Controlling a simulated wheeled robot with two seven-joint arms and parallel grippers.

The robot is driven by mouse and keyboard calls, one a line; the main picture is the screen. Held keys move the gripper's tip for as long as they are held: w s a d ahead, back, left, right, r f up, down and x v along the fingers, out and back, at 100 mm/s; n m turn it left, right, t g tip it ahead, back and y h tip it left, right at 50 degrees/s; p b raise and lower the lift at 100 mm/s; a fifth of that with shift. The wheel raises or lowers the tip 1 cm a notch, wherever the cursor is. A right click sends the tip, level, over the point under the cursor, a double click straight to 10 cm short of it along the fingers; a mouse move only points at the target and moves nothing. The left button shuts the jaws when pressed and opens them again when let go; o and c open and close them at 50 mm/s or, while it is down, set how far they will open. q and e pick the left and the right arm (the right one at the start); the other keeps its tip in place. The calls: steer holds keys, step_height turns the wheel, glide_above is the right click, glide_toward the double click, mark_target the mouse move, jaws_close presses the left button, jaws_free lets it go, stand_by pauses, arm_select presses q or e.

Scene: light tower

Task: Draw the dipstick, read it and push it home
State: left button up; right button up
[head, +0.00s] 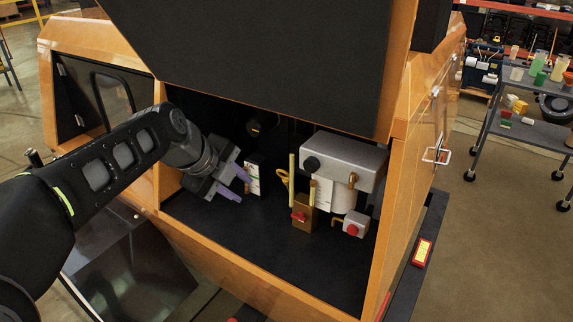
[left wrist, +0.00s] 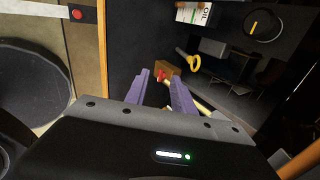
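The dipstick's yellow ring handle (head: 284,177) stands beside the grey engine block (head: 343,160) inside the open orange housing. In the left wrist view the yellow ring (left wrist: 194,62) sits beyond and to the right of my fingertips, with a short stem. The lower part of the dipstick is hidden and no reading shows. My left gripper (head: 239,186) is inside the opening, left of the ring and apart from it. Its two purple fingers are spread and empty, also in the left wrist view (left wrist: 160,92). My right gripper is not in view.
A brown block with a red knob (head: 302,213) and a grey box with a red button (head: 355,224) stand before the engine. The housing floor (head: 262,228) is clear in front.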

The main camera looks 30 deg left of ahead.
arm_select(q)
steer(key=shift+s, duration=0.1)
steer(key=p, duration=0.4)
glide_toward(284, 171)
steer(key=x, duration=0.6)
steer(key=shift+f, duration=0.3)
steer(key=shift+w+f, duration=0.5)
steer(key=shift+w, duration=0.05)
steer(key=shift+c, duration=0.3)
jaws_close()
